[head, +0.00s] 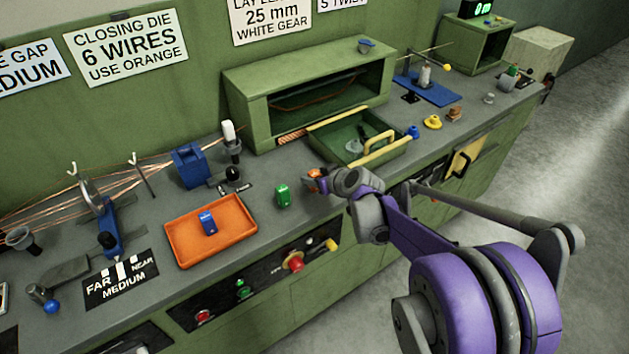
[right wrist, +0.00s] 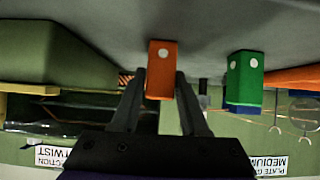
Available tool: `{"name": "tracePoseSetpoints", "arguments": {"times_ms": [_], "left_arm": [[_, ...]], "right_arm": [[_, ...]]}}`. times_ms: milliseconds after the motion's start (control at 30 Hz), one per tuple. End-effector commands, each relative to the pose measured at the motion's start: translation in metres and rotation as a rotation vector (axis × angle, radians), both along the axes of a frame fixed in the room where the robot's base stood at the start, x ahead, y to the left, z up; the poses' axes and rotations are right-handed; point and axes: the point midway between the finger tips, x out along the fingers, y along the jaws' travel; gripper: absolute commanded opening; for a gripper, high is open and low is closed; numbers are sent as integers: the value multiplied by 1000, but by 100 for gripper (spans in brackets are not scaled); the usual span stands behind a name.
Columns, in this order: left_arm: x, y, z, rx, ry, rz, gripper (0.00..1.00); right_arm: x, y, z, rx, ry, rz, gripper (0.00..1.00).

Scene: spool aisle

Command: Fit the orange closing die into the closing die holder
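The orange closing die (right wrist: 161,68) is a small block with a white dot, between the fingertips of my right gripper (right wrist: 161,80) in the right wrist view. The fingers sit close against both its sides and look shut on it. In the head view the die (head: 314,182) shows partly at the tip of my right gripper (head: 318,178), low over the bench; any gap beneath it is hard to tell. A blue block-shaped fixture (head: 190,165) stands where the copper wires converge; it looks like the closing die holder. My left gripper is not in view.
A green die (head: 283,195) stands on the bench left of my gripper. An orange tray (head: 180,255) holds a blue die (head: 208,222). A green drawer tray (head: 345,160) lies behind my gripper.

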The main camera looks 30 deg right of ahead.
Motion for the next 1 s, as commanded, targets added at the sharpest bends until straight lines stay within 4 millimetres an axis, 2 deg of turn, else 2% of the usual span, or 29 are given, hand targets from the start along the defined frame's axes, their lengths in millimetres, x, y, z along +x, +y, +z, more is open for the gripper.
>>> {"name": "tracePoseSetpoints", "arguments": {"times_ms": [33, 200, 233, 667, 767, 1000], "left_arm": [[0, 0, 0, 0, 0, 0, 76], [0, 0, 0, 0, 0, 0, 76], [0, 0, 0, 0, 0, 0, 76], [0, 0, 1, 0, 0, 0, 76], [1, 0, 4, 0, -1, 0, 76], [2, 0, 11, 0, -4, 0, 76]], "right_arm": [[0, 0, 0, 0, 0, 0, 33], [0, 0, 0, 0, 0, 0, 2], [0, 0, 0, 0, 0, 0, 0], [0, 0, 6, 0, -1, 0, 0], [0, 0, 20, 0, -1, -1, 0], [0, 0, 70, 0, -1, -1, 0]]}}
